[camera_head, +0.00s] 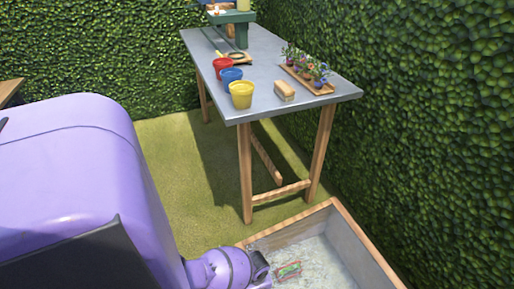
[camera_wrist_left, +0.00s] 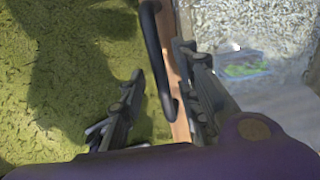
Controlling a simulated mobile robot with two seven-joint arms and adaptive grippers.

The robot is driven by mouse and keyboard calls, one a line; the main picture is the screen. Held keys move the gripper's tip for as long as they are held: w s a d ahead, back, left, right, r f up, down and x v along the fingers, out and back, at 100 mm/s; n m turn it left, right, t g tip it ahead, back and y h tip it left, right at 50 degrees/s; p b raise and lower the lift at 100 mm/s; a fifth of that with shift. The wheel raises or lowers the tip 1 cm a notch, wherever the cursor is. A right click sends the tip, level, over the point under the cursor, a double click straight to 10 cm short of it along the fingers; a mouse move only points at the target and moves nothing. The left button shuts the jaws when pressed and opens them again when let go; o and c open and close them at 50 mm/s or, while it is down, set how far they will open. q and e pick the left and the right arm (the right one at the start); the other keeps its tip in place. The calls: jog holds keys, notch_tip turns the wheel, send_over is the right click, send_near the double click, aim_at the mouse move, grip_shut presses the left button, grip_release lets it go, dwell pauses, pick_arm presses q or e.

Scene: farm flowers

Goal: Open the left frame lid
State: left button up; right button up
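The wooden frame (camera_head: 345,225) is at the bottom of the head view, with a grey, grainy inside. I cannot tell whether a clear lid covers it. In the left wrist view its wooden edge (camera_wrist_left: 174,70) runs from top to bottom and bears a dark curved handle (camera_wrist_left: 153,40). My left gripper (camera_wrist_left: 162,62) is open, with one finger on each side of the handle; I cannot tell whether either touches it. In the head view my left wrist is at the frame's near left corner, its fingertips hidden. My right gripper is not in view.
A small green and red packet (camera_head: 289,271) lies in the frame. Beyond stands a grey table (camera_head: 262,62) with red, blue and yellow pots (camera_head: 242,95), a brush (camera_head: 284,91) and a flower tray (camera_head: 322,89). Hedges (camera_head: 430,110) border the right and back. Grass (camera_head: 170,140) lies left.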

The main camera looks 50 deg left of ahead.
pick_arm(q)
jog(key=shift+c, duration=0.4)
grip_shut()
jog(key=shift+r, duration=0.1)
